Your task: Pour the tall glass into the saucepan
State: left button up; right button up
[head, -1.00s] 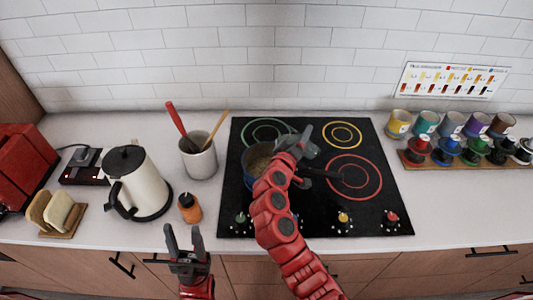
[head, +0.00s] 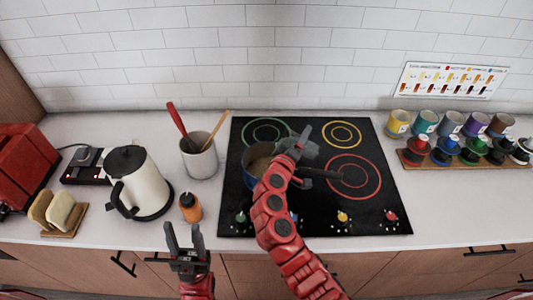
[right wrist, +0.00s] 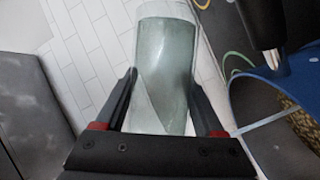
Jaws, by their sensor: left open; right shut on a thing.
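The blue saucepan (head: 249,160) stands on the left part of the black cooktop, partly hidden behind my right arm, with something brown inside. It also shows at the right of the right wrist view (right wrist: 238,112), with grainy brown contents and a dark handle. My right gripper (head: 303,146) is above the cooktop beside the pan. It is shut on the tall glass (right wrist: 165,60), a clear grey-green vessel between its fingers. A slanted line crosses the glass; I cannot tell if liquid is inside. In the head view the glass is hard to make out. My left gripper (head: 184,240) is open and empty at the counter's front edge.
The cooktop (head: 395,210) has coloured burner rings. Left of it stand a utensil crock (head: 199,163), an orange bottle (head: 190,208), a cream kettle (head: 148,182) and bread slices (head: 62,208). A rack of coloured pots (head: 465,163) is at the right.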

jog(key=shift+n, duration=0.3)
jog(key=shift+f+n+t, duration=0.4)
jog(key=shift+f+n, duration=0.4)
jog(key=shift+f, duration=0.25)
dwell(0.4)
jog(key=shift+w+a+r+n+t+h+b, duration=0.15)
jog(key=shift+a+r+n+b, duration=0.1)
jog(key=shift+a+n, duration=0.2)
jog(key=shift+s+a+r+n+t+h+b, duration=0.15)
jog(key=shift+a+r+n+b, duration=0.1)
jog(key=shift+a+n, duration=0.15)
dwell(0.3)
jog(key=shift+w+a+r+n, duration=0.1)
jog(key=shift+a+r+n, duration=0.3)
jog(key=shift+n, duration=0.45)
dwell(0.4)
